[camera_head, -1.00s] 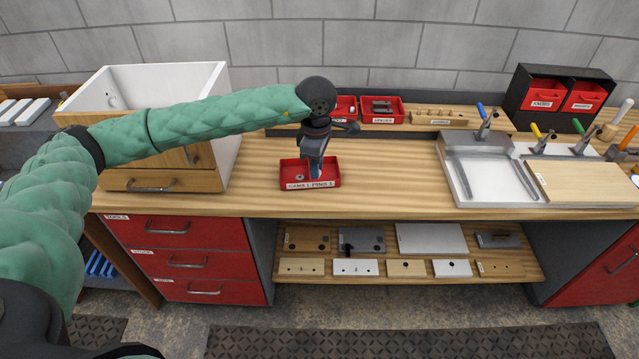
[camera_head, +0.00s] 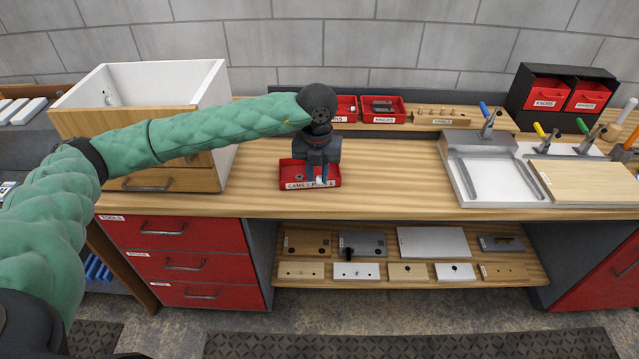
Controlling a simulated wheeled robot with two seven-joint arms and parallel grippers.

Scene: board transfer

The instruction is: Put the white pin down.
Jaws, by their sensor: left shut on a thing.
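My left gripper (camera_head: 320,179) points down over the front part of a small red tray (camera_head: 297,183) on the wooden bench. It is shut on a small white pin (camera_head: 320,182), which shows between the fingertips at the tray's front label. I cannot tell whether the pin touches the tray. The label's lettering is partly hidden behind the fingers. The tray's inside is partly hidden by my gripper. My right gripper is out of view.
A white-sided cabinet with wooden drawers (camera_head: 215,85) stands left of the tray. Red bins (camera_head: 383,108) sit behind it. A metal fixture plate (camera_head: 490,170) with toggle clamps lies to the right. The bench (camera_head: 390,180) between tray and fixture is clear.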

